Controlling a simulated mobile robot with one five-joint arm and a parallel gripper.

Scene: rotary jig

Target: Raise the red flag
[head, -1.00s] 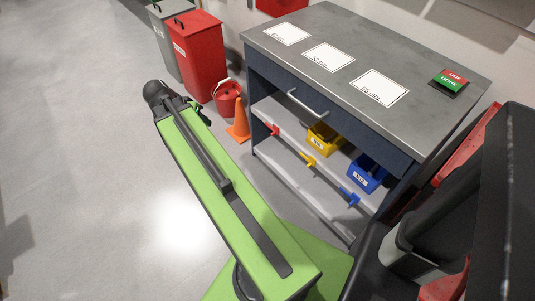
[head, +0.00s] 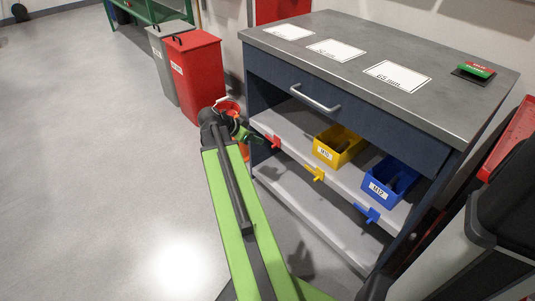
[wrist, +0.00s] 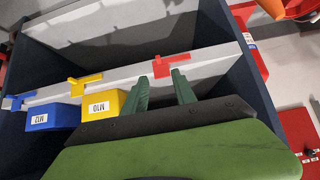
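The red flag (head: 272,141) is a small red piece on the front edge of the cabinet's upper shelf, at its left end in the head view. In the wrist view the red flag (wrist: 172,65) shows just beyond the fingertips, with its bar roughly along the shelf edge. My gripper (head: 258,138) is close to the flag in the head view. In the wrist view my gripper (wrist: 159,76) has its two green fingers apart, with nothing between them. The flag lies ahead of the gap; I cannot tell whether a finger touches it.
A yellow flag (head: 315,174) and a blue flag (head: 367,213) sit farther along the same edge. A yellow bin (head: 337,147) and a blue bin (head: 389,183) stand behind them. A cabinet side panel (wrist: 236,62) is near my gripper. Open floor (head: 90,180) lies left.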

